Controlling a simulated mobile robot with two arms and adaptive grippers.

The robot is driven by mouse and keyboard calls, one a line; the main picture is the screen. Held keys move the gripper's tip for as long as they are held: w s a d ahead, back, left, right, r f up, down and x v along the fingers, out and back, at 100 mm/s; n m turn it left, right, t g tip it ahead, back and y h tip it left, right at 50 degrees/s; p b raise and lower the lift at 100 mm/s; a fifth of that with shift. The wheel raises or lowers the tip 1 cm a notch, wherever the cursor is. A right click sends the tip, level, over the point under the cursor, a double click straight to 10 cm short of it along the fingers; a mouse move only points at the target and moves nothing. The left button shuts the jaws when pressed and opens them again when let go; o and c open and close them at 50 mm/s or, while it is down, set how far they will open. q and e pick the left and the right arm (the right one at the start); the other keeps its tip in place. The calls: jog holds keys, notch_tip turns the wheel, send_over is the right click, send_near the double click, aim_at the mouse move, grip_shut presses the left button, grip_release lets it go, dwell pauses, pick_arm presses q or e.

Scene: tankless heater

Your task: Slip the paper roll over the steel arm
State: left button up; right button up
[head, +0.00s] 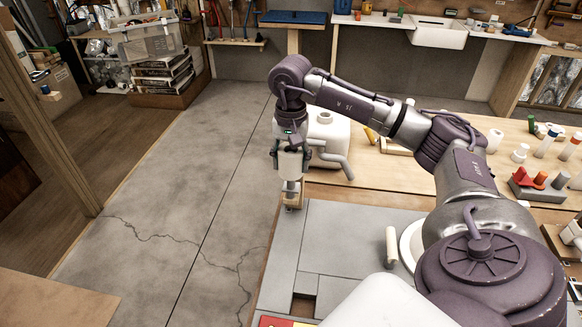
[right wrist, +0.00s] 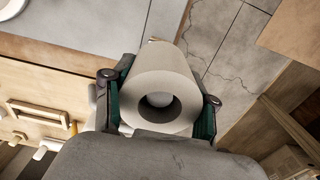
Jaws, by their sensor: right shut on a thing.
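The white paper roll (head: 290,164) is upright in my right gripper (head: 290,152), near the left corner of the workbench. The right wrist view shows the roll (right wrist: 160,80) from above, between the two green-padded fingers (right wrist: 160,110), which are shut on its sides. A steel arm (head: 291,186) stands below the roll on a small wooden mount (head: 292,198). A pale rounded thing shows inside the roll's hollow core; I cannot tell whether it is the steel arm's end. How far the roll sits around the arm is hidden. My left gripper is not in view.
A white tank-like body with a bent pipe (head: 338,160) stands close to the right of the roll. Grey panels (head: 340,235) cover the near bench. Bottles and small parts crowd the wooden bench at right. Open cracked floor (head: 190,200) lies left.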

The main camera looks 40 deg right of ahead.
aim_at(291, 188)
jog(key=shift+f+b, duration=1.8)
jog(key=shift+f, duration=0.7)
dwell(1.6)
jog(key=o, duration=1.5)
jog(key=shift+c, duration=0.2)
jog(key=shift+s, duration=0.1)
notch_tip(291, 188, up, 12)
jog(key=shift+r, duration=0.1)
jog(key=shift+a, duration=0.1)
